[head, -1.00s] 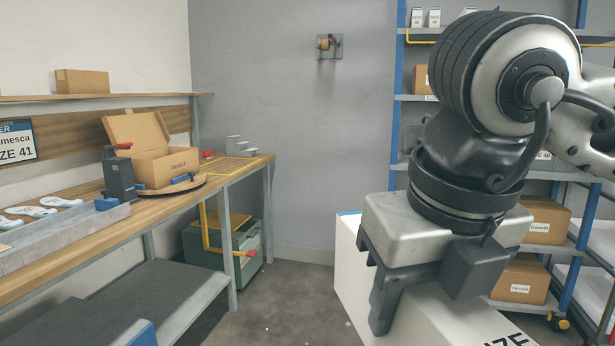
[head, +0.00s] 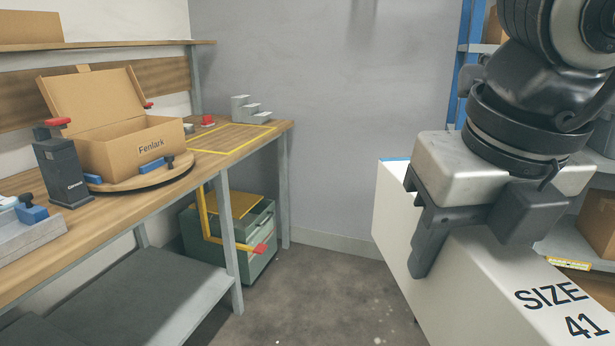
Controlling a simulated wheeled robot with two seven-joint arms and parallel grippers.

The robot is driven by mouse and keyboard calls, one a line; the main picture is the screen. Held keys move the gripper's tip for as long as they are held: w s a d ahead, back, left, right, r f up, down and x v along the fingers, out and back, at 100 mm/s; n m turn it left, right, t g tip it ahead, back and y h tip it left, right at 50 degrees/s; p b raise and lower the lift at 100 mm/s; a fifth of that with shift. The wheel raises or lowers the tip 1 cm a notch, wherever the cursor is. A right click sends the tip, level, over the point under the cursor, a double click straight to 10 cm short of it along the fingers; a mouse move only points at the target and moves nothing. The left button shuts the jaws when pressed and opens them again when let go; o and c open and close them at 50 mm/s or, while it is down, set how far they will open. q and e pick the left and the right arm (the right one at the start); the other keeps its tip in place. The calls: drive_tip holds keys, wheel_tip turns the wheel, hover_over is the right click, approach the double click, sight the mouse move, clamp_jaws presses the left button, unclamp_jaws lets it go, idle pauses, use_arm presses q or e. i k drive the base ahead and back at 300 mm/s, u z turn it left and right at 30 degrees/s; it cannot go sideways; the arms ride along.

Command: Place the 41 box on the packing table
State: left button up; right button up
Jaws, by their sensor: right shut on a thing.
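The white 41 box (head: 480,285) is at the lower right, marked "SIZE 41" on its side, with a bit of blue at its far top edge. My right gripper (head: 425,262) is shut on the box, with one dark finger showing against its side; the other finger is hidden. The box is held in front of the shelving, apart from the bench. The wooden packing table (head: 215,165) runs along the left wall. A yellow outlined rectangle marks a bare area at its far end. My left gripper is not in view.
An open "Fenlark" carton (head: 140,148) sits on a round turntable (head: 150,180) on the table. A dark post device (head: 62,170) stands beside it. A grey stepped block (head: 250,108) and a red item (head: 207,121) lie behind the marked area. A green cabinet (head: 255,255) stands below. Shelving is at right.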

sight(229, 136)
drive_tip(key=i, duration=3.85)
drive_tip(key=u, duration=2.9)
